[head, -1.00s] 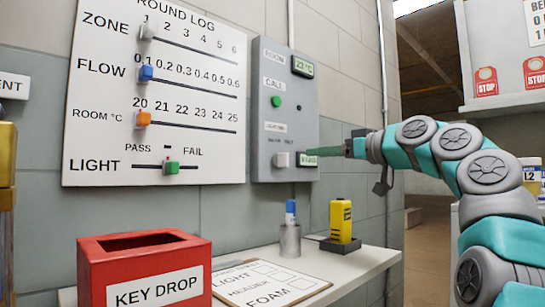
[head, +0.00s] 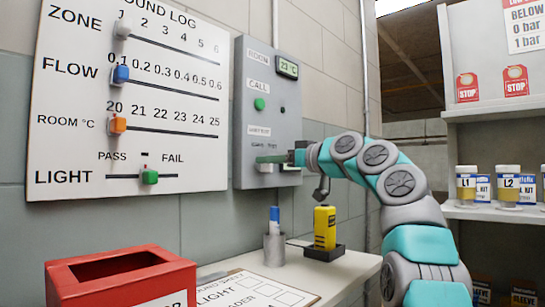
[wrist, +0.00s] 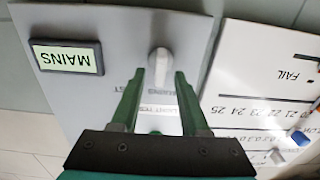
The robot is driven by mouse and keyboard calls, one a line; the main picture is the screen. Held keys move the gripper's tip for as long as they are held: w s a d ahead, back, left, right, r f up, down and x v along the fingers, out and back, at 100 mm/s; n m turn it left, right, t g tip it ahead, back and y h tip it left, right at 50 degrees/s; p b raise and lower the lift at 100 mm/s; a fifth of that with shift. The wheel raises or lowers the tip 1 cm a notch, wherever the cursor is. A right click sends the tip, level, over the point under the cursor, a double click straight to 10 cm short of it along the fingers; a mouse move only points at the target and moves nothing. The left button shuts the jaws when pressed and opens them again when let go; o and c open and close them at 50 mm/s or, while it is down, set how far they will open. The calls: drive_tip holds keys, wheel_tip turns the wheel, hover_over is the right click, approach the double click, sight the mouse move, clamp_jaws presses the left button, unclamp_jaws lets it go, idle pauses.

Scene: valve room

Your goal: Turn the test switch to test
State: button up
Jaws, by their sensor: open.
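The test switch is a small white knob (wrist: 159,62) low on the grey wall panel (head: 240,140). In the wrist view, which is upside down, it stands between and just beyond my gripper's fingertips (wrist: 159,76). The fingers are open, one on each side; I cannot tell whether they touch it. A lit display (wrist: 66,58) beside the knob reads MAINS.
A round log board (head: 135,60) with sliders hangs left of the panel. Below, a shelf holds a red key drop box (head: 120,280), a clipboard (head: 255,290), a pen cup (head: 274,248) and a yellow device (head: 325,228). Jars (head: 508,186) stand on a rack at right.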

clamp_jaws()
idle(0.3)
idle(0.3)
